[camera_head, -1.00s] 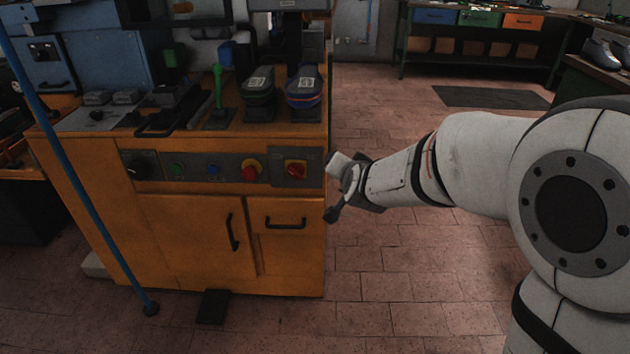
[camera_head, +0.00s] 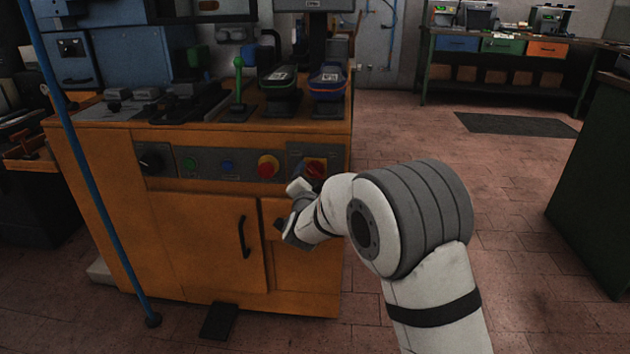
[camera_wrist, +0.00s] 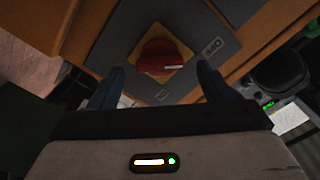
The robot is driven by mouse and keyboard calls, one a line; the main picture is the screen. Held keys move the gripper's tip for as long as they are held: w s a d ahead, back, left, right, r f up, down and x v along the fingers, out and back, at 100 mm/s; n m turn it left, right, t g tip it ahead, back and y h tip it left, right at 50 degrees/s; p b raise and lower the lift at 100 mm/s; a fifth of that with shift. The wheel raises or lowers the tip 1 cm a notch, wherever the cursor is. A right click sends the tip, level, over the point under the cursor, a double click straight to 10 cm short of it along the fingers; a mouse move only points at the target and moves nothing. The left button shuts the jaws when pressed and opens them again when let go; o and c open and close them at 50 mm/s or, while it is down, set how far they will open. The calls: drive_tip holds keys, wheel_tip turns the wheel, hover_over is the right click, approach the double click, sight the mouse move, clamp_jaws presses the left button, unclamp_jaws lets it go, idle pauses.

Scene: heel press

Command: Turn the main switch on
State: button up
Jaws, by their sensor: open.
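The main switch is a red knob on a yellow square plate (camera_head: 315,167) at the right end of the orange machine's front panel. In the wrist view the red knob (camera_wrist: 163,56) lies ahead of my gripper, near the middle between the fingers, with its yellow plate (camera_wrist: 184,52) around it on a grey panel. My gripper (camera_wrist: 161,82) is open, with one dark finger to each side of the knob's line and nothing held. In the head view my gripper (camera_head: 290,208) is in front of the panel, just below and left of the switch. Contact with the knob cannot be told.
On the same panel sit a red button with a yellow ring (camera_head: 268,166), a blue button (camera_head: 228,166), a green button (camera_head: 190,163) and a black dial (camera_head: 152,160). Drawer and cabdoor fronts with a black handle (camera_head: 244,237) lie below. A blue pole (camera_head: 90,190) stands at left.

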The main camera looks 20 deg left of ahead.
drive_tip(key=shift+w+a, duration=0.15)
drive_tip(key=shift+w, duration=0.5)
drive_tip(key=c, duration=1)
